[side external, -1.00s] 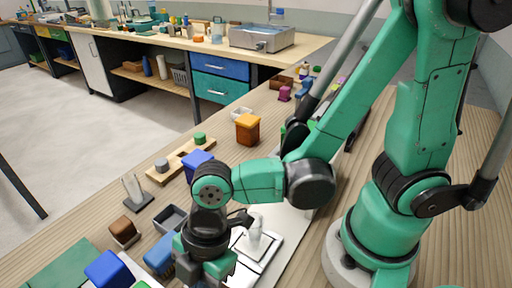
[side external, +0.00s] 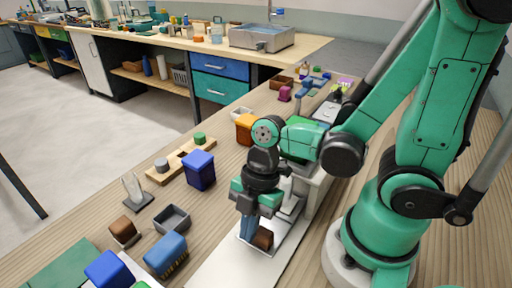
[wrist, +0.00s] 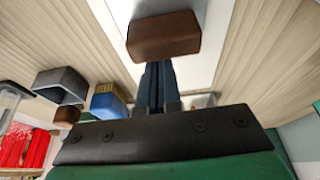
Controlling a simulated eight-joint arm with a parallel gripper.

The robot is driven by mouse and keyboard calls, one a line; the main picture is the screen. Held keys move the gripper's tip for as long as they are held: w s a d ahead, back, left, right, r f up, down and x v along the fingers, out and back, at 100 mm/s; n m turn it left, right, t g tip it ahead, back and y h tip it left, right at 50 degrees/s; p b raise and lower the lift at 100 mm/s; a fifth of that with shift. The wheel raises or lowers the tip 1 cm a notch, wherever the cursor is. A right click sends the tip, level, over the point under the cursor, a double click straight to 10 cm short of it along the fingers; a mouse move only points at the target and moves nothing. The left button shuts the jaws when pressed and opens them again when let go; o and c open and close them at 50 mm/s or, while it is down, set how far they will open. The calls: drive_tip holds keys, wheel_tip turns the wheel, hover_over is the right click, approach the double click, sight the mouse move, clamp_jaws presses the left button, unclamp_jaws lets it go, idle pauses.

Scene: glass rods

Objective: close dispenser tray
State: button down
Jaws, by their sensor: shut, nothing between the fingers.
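The dispenser tray (side external: 283,236) is a flat white tray with a dark outline, out in front of the pale dispenser body (side external: 318,195). A brown block (side external: 264,239) is at the tray and also shows large in the wrist view (wrist: 164,36). My gripper (side external: 247,238) points down at the tray's front left part, with its blue fingers together and empty. In the wrist view the fingertips (wrist: 157,64) are just short of the block; I cannot tell if they touch it. My arm and gripper hide part of the tray and dispenser.
A blue bin (side external: 200,170) and an orange bin (side external: 245,128) stand to the left and behind. A grey open box (side external: 172,219), a blue brush (side external: 166,253) and a wooden holder (side external: 182,160) are on the left. The white strip in front of the tray is clear.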

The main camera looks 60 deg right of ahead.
idle(0.4)
drive_tip(key=shift+v, duration=2.8)
drive_tip(key=a+r+h, duration=0.4)
drive_tip(key=a+h, duration=0.3)
drive_tip(key=a, duration=0.3)
drive_tip(key=x, duration=0.6)
drive_tip(key=s+x, duration=0.1)
drive_tip(key=x, duration=0.3)
drive_tip(key=shift+a, duration=0.1)
drive_tip(key=d, duration=0.3)
drive_tip(key=shift+d, duration=0.55)
drive_tip(key=shift+d, duration=0.1)
